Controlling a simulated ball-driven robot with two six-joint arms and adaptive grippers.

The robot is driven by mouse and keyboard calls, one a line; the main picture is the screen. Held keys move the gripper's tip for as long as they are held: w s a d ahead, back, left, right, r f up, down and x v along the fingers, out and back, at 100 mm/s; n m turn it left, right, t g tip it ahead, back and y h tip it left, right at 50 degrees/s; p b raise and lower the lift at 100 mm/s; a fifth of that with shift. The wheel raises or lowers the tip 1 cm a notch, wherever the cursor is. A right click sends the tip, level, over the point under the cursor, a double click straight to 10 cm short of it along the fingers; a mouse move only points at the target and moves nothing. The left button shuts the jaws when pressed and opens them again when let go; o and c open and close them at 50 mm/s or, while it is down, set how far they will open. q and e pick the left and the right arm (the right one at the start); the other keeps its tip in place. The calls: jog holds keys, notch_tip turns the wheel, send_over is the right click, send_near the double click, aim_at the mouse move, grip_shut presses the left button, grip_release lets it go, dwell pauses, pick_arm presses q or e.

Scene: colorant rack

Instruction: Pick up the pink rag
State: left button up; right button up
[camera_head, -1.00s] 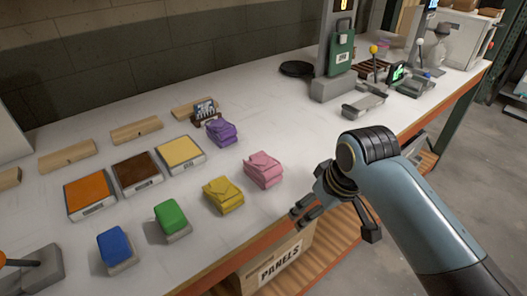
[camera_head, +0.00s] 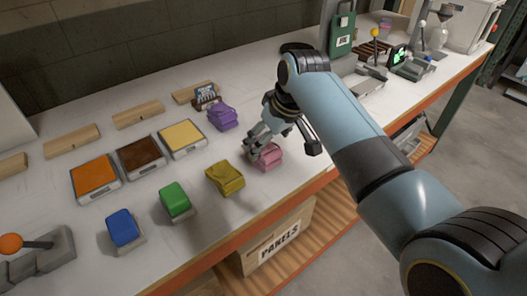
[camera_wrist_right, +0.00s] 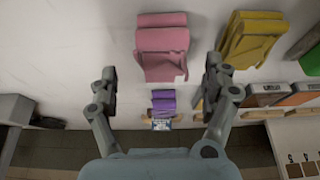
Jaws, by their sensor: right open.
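In the right wrist view the pink rag (camera_wrist_right: 162,47) shows at the top, ahead of the two spread fingers of my right gripper (camera_wrist_right: 160,82). The fingers are open with nothing between them, and they appear apart from the rag. My left gripper does not show.
The yellow rag (camera_head: 225,177) lies close to the left of the pink one, and the purple rag (camera_head: 222,117) lies behind it.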

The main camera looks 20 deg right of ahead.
jog(key=x, duration=0.3)
jog(key=shift+w+a+f, duration=0.25)
jog(key=shift+s, duration=0.1)
jog(key=c, duration=1.3)
jog(key=shift+o, duration=0.2)
jog(key=shift+r, duration=0.1)
notch_tip(320, 180, up, 4)
jog(key=shift+s+d+r, duration=0.1)
jog(key=shift+d, duration=0.05)
jog(key=s+d+r, duration=0.5)
jog(key=s+r, duration=0.1)
jog(key=s, duration=0.4)
jog(key=shift+r+b, duration=0.35)
